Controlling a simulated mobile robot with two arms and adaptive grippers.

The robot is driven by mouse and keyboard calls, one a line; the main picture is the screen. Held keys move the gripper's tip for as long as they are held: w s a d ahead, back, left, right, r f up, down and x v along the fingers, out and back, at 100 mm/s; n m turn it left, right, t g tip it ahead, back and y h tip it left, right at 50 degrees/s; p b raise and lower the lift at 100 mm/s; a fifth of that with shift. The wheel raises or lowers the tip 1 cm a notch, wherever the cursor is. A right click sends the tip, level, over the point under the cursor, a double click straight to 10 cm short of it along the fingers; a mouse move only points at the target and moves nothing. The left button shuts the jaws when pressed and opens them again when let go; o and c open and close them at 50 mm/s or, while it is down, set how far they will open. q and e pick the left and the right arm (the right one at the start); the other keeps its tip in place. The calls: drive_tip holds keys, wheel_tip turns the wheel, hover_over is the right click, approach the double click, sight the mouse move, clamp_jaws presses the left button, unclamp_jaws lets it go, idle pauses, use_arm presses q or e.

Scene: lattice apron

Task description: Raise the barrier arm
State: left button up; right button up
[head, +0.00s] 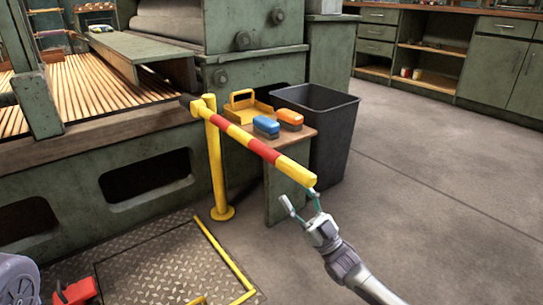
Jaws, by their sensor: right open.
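The barrier arm (262,149) is a yellow and red striped bar. It runs from a hinge at the top of a yellow post (217,170) toward the lower right, and its yellow free end is nearest me. My right gripper (301,199) comes in from the lower right, just below the free end of the bar. Its two fingers are spread apart and nothing is seen between them. One fingertip is at or very close to the underside of the bar's end; I cannot tell whether it touches. My left gripper is not in view.
Behind the bar, a small wooden-topped stand (297,138) holds a blue brush (266,127), an orange brush (290,118) and a yellow tray (243,104). A black bin (333,145) stands beside it. A green machine (110,190) fills the left. The floor at right is clear.

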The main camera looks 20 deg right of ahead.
sight(272, 157)
drive_tip(key=b+x, duration=0.4)
drive_tip(key=x, duration=0.5)
drive_tip(key=shift+w+a+r, duration=0.2)
drive_tip(key=shift+w+a, duration=0.05)
drive_tip(key=shift+w, duration=0.05)
drive_tip(key=shift+x, duration=0.85)
drive_tip(key=shift+d+r, duration=0.1)
drive_tip(key=shift+s, duration=0.1)
drive_tip(key=shift+c, duration=0.4)
clamp_jaws()
